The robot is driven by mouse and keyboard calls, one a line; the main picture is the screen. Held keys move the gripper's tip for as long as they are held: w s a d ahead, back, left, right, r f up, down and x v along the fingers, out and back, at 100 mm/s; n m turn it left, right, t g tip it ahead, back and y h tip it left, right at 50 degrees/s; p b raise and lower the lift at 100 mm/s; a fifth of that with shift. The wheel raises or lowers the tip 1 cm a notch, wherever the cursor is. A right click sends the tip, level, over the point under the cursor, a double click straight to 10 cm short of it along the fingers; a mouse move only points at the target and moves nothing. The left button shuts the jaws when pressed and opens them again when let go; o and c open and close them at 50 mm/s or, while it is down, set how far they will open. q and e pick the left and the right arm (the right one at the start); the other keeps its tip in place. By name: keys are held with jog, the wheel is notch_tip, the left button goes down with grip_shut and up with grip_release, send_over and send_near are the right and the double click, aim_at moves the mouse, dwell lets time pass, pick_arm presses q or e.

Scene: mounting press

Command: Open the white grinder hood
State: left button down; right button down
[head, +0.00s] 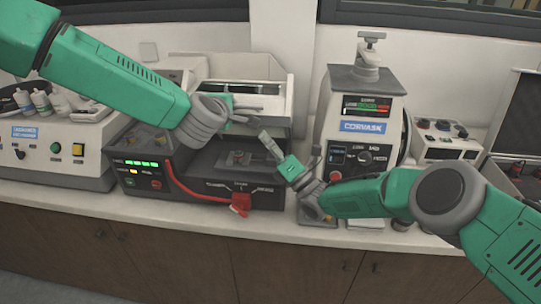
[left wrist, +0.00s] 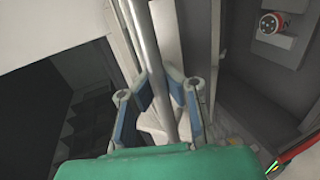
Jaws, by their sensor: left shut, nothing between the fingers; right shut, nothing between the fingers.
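The white grinder hood (head: 275,78) sits at the top of the dark grinder base (head: 180,178), in the middle of the head view. It stands raised, with the dark bay (head: 237,158) showing below it. My left gripper (head: 254,112) is shut and empty at the hood's front. My right gripper (head: 268,145) is shut and empty, in front of the bay's right side. The left arm hides part of the hood's left side.
A press labelled CORVASK (head: 362,105) stands close on the right, behind my right arm. A white console (head: 58,150) with bottles is on the left. The counter edge (head: 150,205) in front is narrow.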

aim_at(267, 123)
pick_arm(q)
jog(key=shift+r, duration=0.25)
pick_arm(e)
jog(key=shift+w+r, duration=0.4)
jog(key=shift+r, duration=0.1)
pick_arm(q)
jog(key=shift+w, duration=0.1)
jog(key=shift+d+f, duration=0.1)
jog(key=shift+f, duration=0.05)
pick_arm(e)
jog(key=shift+w+d+r+m+t+h, duration=0.2)
jog(key=shift+w+r+m+t+h, duration=0.1)
jog(key=shift+w+r+m, duration=0.35)
pick_arm(q)
jog(key=c, duration=2.3)
grip_release()
jog(key=o, duration=0.7)
jog(key=shift+s, duration=0.2)
pick_arm(e)
jog(key=shift+s+r, duration=0.1)
jog(key=shift+r, duration=0.1)
pick_arm(q)
jog(key=shift+s+a, duration=0.2)
jog(key=shift+a, duration=0.05)
jog(key=shift+w+d, duration=0.1)
jog(key=shift+d, duration=0.05)
pick_arm(e)
jog(key=shift+s+a+f, duration=0.15)
jog(key=shift+s+a, duration=0.05)
jog(key=shift+s, duration=0.05)
